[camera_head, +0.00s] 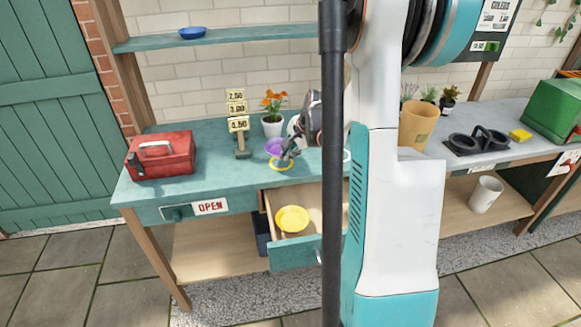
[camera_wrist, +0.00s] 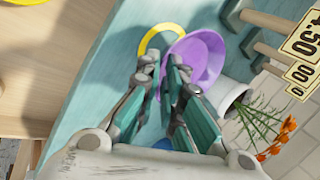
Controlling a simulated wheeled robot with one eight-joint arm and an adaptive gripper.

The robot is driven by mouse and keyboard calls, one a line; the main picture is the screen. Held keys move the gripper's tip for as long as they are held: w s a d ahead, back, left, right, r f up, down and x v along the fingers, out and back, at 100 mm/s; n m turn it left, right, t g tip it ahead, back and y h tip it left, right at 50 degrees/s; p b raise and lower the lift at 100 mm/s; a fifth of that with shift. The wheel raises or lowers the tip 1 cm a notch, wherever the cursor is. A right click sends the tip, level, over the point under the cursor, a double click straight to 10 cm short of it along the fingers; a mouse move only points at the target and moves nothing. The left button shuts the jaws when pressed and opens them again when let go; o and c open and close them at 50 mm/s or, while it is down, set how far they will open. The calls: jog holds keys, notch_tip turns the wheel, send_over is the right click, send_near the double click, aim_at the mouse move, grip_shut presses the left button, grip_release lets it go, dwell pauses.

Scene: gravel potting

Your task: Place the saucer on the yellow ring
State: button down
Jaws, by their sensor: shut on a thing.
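A purple saucer (camera_head: 274,146) is held at its rim by my gripper (camera_head: 287,158), over the teal bench top. In the wrist view the purple saucer (camera_wrist: 205,62) reaches out from between the fingertips (camera_wrist: 163,68) toward the right. The yellow ring (camera_head: 281,166) lies on the bench just below and in front of the saucer. In the wrist view the yellow ring (camera_wrist: 151,37) shows as an arc, its right part hidden behind the saucer. I cannot tell whether the saucer touches the ring.
An open drawer (camera_head: 298,251) holds a yellow saucer (camera_head: 292,219). A blue saucer (camera_head: 192,32) is on the upper shelf. A potted orange flower (camera_head: 272,126) and a price-sign stand (camera_head: 241,150) stand close behind and left. A red toolbox (camera_head: 160,158) sits at the bench's left.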

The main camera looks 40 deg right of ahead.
notch_tip(320, 180, down, 5)
jog(key=shift+r+b, duration=0.1)
jog(key=shift+b, duration=0.75)
jog(key=c, duration=2.2)
grip_release()
jog(key=shift+o, duration=0.9)
jog(key=shift+s+r, duration=0.15)
jog(key=shift+r, duration=0.2)
jog(key=p+v, duration=0.4)
jog(key=v, duration=0.7)
